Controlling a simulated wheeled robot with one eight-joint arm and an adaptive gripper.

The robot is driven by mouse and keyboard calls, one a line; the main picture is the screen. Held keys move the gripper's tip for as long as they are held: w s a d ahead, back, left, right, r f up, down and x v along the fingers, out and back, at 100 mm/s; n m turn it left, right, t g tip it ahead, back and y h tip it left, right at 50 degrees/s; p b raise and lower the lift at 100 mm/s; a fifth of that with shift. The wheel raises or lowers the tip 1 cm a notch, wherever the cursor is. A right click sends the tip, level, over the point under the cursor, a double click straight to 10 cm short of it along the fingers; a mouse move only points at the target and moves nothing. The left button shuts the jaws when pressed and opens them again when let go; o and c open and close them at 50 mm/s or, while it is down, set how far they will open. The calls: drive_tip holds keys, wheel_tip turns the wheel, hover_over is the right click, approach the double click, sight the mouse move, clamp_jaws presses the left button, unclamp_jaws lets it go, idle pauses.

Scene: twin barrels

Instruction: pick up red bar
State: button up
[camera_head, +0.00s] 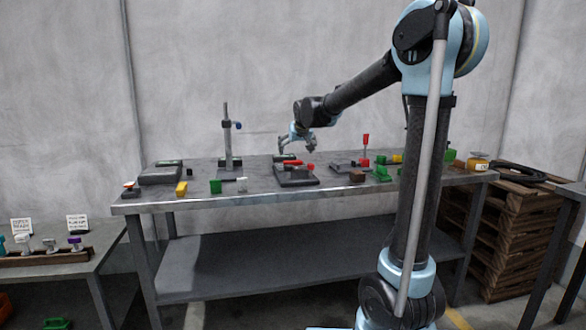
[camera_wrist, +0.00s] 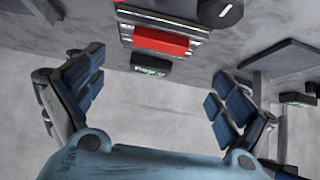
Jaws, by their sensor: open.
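A red bar (camera_wrist: 162,40) lies on a dark and silver fixture (camera_wrist: 175,20) at the top of the wrist view. My gripper (camera_head: 297,146) hangs above and behind that base in the head view. In the wrist view my gripper (camera_wrist: 158,78) has its blue-padded fingers spread wide, with nothing between them. The bar is beyond the fingertips, apart from them.
A small dark box with a green display (camera_wrist: 150,68) lies near the bar.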

sight(293, 161)
drive_tip(key=shift+x, duration=4.7)
drive_tip(key=shift+d, duration=0.15)
drive_tip(key=shift+c, duration=0.5)
drive_tip(key=c, duration=1.5)
drive_tip(key=shift+r, duration=0.15)
